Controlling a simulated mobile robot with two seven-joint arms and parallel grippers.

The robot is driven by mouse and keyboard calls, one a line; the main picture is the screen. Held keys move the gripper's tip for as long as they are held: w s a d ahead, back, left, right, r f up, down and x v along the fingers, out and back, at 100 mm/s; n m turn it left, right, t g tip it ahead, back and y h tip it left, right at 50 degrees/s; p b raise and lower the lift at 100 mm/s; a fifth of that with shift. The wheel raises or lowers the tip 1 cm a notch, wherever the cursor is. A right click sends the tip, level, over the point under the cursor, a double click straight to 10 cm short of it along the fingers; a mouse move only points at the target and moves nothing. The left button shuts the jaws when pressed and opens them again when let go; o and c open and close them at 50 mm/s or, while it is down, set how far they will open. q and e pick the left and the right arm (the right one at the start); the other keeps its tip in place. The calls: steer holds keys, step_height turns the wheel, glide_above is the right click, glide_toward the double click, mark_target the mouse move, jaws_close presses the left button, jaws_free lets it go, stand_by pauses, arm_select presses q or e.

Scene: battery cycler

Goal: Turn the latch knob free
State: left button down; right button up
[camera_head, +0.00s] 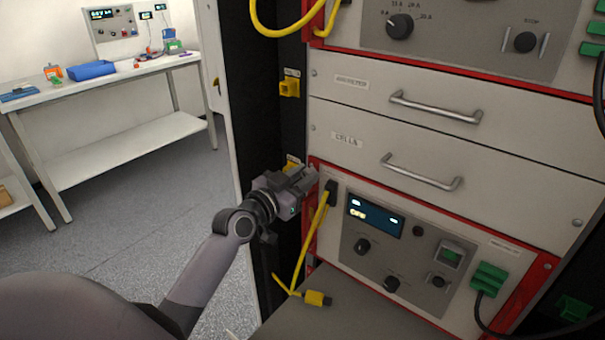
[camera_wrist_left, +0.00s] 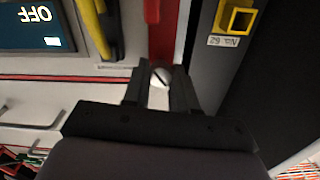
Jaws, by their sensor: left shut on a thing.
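The latch knob (camera_wrist_left: 160,76) is a small round silver head with a dark slot, at the edge of the red-framed cycler unit (camera_head: 430,255). In the left wrist view it sits between the two fingertips of my left gripper (camera_wrist_left: 159,88). In the head view my left gripper (camera_head: 306,180) reaches the upper left corner of that unit and hides the knob there. The gripper is shut on the knob. The display (camera_head: 375,215) on the unit is lit, and it reads OFF, upside down in the left wrist view. My right gripper is in neither view.
A yellow cable (camera_head: 312,235) hangs just right of my left gripper, its loose plug (camera_head: 317,298) lying on the grey shelf below. Drawers with metal handles (camera_head: 422,172) are above. A yellow socket (camera_head: 289,88) is on the dark rack post. A workbench (camera_head: 100,78) stands far left.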

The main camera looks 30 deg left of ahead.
arm_select(q)
steer(key=n, duration=1)
steer(key=shift+f+n, duration=0.1)
steer(key=shift+n, duration=0.4)
steer(key=c, duration=0.9)
jaws_free()
steer(key=s, duration=0.7)
steer(key=shift+a+b, duration=0.25)
steer(key=shift+b, duration=0.15)
steer(key=shift+s, duration=0.2)
